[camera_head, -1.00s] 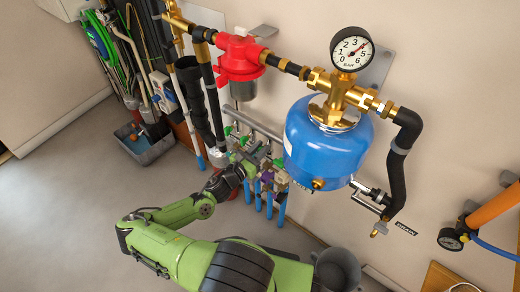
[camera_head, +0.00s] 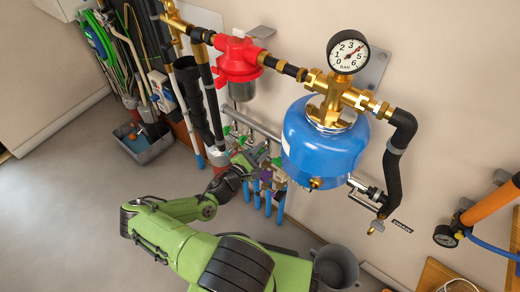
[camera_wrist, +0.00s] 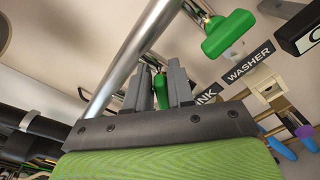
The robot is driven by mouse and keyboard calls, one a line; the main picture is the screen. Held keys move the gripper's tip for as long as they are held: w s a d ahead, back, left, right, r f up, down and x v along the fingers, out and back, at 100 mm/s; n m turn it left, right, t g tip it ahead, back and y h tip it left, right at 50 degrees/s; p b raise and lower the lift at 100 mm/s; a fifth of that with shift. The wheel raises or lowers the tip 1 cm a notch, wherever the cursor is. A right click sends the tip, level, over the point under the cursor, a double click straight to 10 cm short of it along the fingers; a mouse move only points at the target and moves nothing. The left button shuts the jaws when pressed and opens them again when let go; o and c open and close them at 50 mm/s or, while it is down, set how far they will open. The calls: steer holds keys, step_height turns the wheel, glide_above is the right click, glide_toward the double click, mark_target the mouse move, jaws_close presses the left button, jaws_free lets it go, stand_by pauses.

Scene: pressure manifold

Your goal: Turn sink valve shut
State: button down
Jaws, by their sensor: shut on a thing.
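In the wrist view, my gripper (camera_wrist: 162,82) is shut on a small green handle (camera_wrist: 161,88), with one grey finger on each side of it. The label beside it (camera_wrist: 207,97) is partly covered by a finger and shows "NK", so this is the sink valve's handle. Only a narrow strip of the handle shows between the fingers; its body is hidden. In the head view, my gripper (camera_head: 247,160) is at the left end of the low valve row, and the handle there is too small to make out.
A second green handle (camera_wrist: 229,34) sits by the "WASHER" label (camera_wrist: 248,62), right of my gripper. A bare metal pipe (camera_wrist: 132,58) passes close on the left. A blue tank (camera_head: 322,145) hangs right of the valves, with a pressure gauge (camera_head: 348,52) above. A grey bucket (camera_head: 335,266) stands below.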

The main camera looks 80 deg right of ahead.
steer(key=m, duration=0.5)
steer(key=shift+s+a+f+m, duration=0.1)
steer(key=shift+s+f+m, duration=0.1)
steer(key=shift+f+m, duration=0.3)
steer(key=shift+m, duration=0.85)
steer(key=shift+f+m, duration=0.15)
steer(key=shift+m, duration=0.8)
steer(key=c, duration=1.1)
jaws_free()
steer(key=shift+c, duration=0.2)
steer(key=p+v, duration=0.2)
steer(key=v, duration=1.3)
steer(key=shift+w+a, duration=0.2)
steer(key=shift+a, duration=0.15)
